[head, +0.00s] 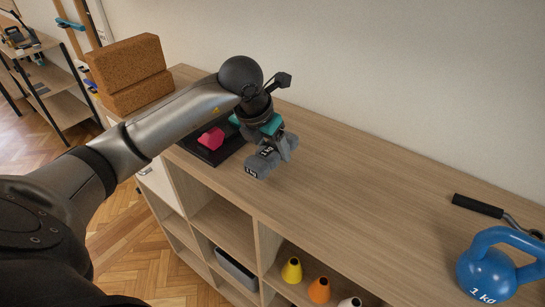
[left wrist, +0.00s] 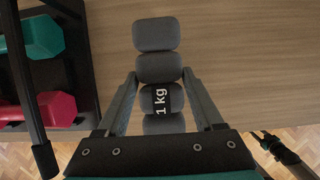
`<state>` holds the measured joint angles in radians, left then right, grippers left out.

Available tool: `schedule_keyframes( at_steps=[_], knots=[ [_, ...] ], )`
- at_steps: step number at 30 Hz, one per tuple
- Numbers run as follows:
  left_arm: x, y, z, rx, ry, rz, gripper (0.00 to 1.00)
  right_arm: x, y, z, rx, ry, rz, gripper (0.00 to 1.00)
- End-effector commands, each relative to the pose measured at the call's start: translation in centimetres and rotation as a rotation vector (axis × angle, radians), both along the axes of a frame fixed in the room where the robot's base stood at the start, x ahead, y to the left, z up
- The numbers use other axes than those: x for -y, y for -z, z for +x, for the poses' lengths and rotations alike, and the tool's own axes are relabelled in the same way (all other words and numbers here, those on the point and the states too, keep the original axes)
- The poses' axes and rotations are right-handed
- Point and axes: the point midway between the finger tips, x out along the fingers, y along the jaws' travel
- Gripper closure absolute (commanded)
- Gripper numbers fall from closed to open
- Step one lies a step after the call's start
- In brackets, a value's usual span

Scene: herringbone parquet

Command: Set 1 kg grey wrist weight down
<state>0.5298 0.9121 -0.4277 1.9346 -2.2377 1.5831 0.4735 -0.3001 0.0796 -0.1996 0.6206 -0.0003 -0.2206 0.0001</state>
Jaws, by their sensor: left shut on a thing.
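The 1 kg grey wrist weight (head: 258,165) is a strip of padded grey segments with a white "1 kg" print. My left gripper (head: 275,148) is shut on it and points down over the front part of the wooden shelf top (head: 345,190). In the left wrist view the weight (left wrist: 157,68) lies lengthwise between the two fingers, and its near end is hidden by the gripper body. I cannot tell whether the weight touches the shelf top.
A black rack (head: 190,150) with a pink dumbbell (head: 211,138) and a teal dumbbell (left wrist: 40,38) is just left of the weight. Cork blocks (head: 130,70) are at the far left. A blue kettlebell (head: 487,272) stands at the right. The shelf top between is clear.

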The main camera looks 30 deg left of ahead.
Motion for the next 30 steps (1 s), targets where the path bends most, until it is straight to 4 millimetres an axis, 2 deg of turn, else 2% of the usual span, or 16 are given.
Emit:
schedule_keyframes(
  at_steps=[8, 19, 20, 27, 30],
  knots=[
    [0.0, 3.0, 0.1, 0.006, -0.001, -0.002, 1.00, 0.0, -0.3, 0.0, 0.000, 0.000, 0.000, 0.50],
    [0.0, 3.4, 0.2, 0.008, 0.000, -0.001, 1.00, 0.0, 0.1, 0.0, 0.001, 0.000, 0.000, 0.50],
    [0.0, 3.6, 0.0, -0.001, 0.000, 0.000, 0.29, 0.0, 0.0, 0.0, 0.001, 0.000, 0.000, 0.50],
    [0.0, 3.6, 0.0, -0.002, 0.000, 0.000, 0.02, 0.0, -0.1, 0.0, 0.000, 0.000, 0.000, 0.50],
    [0.0, 3.6, 0.0, -0.002, 0.000, 0.000, 0.02, 0.0, -0.1, 0.0, 0.000, 0.000, 0.000, 0.50]
  ],
)
